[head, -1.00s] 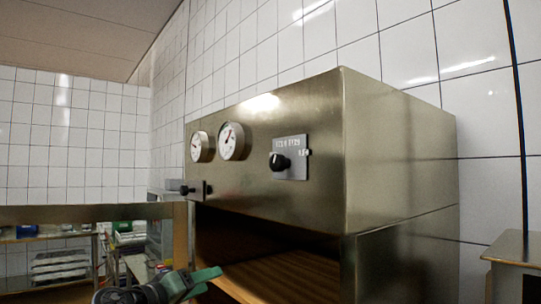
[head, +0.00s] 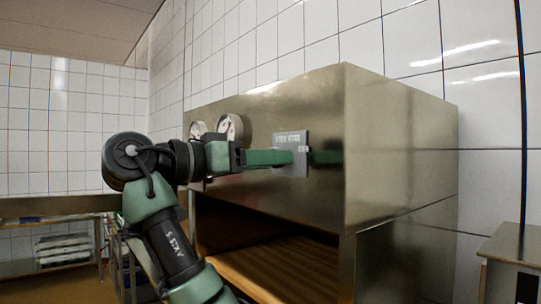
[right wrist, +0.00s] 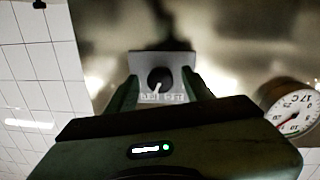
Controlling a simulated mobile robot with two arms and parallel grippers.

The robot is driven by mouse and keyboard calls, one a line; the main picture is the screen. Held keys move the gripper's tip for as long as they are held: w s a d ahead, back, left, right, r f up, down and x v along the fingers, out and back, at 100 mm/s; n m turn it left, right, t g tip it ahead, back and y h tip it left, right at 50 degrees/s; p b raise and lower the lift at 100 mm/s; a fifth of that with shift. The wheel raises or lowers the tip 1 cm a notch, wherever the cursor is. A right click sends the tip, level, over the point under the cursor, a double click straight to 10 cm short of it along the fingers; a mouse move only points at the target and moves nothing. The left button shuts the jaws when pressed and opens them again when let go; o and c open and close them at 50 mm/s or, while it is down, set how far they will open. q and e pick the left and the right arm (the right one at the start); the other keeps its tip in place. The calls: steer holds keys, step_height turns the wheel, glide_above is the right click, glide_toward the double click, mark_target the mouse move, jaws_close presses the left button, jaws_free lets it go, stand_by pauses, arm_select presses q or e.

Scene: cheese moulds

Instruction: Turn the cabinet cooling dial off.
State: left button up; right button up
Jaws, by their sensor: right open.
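The cooling dial (right wrist: 160,79) is a small black round knob with a white mark, on a grey label plate (right wrist: 178,62) in the right wrist view. The plate (head: 303,160) also shows on the steel cabinet's (head: 390,150) front in the head view, where my gripper hides the knob. My right gripper (head: 288,157) is open and reaches level to the plate. In the wrist view its green fingers stand on either side of the knob, with gaps. I cannot tell whether the fingertips touch the plate. My left gripper is not in view.
Two round gauges sit left of the dial, partly hidden by my arm; one gauge (right wrist: 290,108) shows in the wrist view. The cabinet has an open bay (head: 270,255) below the front panel. A steel table (head: 512,245) stands at the right.

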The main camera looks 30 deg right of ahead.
steer(key=shift+d, duration=0.3)
jaws_close()
